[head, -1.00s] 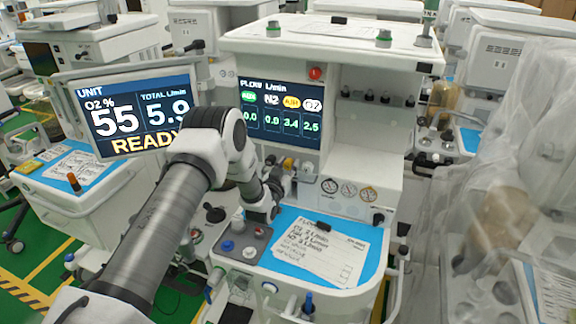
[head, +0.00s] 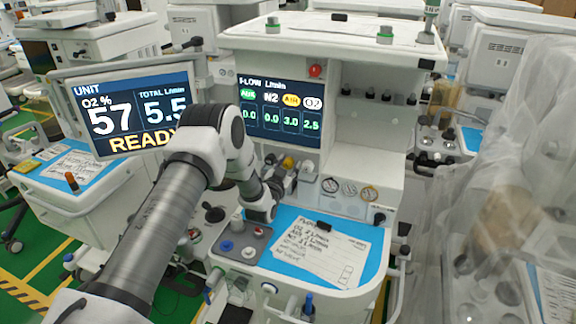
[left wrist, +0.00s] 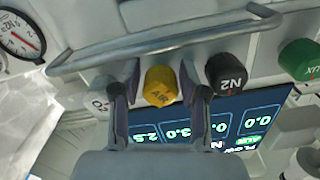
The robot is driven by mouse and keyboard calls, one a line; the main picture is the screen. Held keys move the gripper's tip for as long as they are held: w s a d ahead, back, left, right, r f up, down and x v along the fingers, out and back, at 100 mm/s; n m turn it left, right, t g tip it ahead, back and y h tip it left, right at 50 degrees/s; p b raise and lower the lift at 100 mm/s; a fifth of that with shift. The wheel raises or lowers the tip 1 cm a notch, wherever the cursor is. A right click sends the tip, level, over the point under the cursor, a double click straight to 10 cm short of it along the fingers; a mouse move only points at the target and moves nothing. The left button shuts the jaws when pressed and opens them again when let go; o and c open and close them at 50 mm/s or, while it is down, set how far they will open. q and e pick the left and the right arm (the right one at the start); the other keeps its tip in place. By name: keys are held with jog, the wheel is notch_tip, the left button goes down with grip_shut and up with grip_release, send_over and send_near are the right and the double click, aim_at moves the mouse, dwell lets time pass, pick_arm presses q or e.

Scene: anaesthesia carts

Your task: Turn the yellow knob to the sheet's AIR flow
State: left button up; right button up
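The yellow AIR knob (left wrist: 160,86) is between the two fingers of my left gripper (left wrist: 160,92) in the left wrist view. Narrow gaps show on both sides, so the fingers stand around it, open. In the head view the gripper (head: 280,184) is at the knob row below the flow screen (head: 280,112), largely hidden by my arm. The screen reads AIR 3.0, O2 2.5 and N2 0.0. The paper sheet (head: 318,250) lies on the blue cart top; its handwritten flow lines are too blurred to read surely. My right gripper is not in view.
The black N2 knob (left wrist: 227,72) is close beside the right finger, and the white O2 knob (left wrist: 100,98) is beside the left. A metal rail (left wrist: 165,42) runs along the knobs. The unit monitor (head: 128,110) reads O2 57 and total 5.5.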

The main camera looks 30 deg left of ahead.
pick_arm(q)
jog(key=v, duration=1.2)
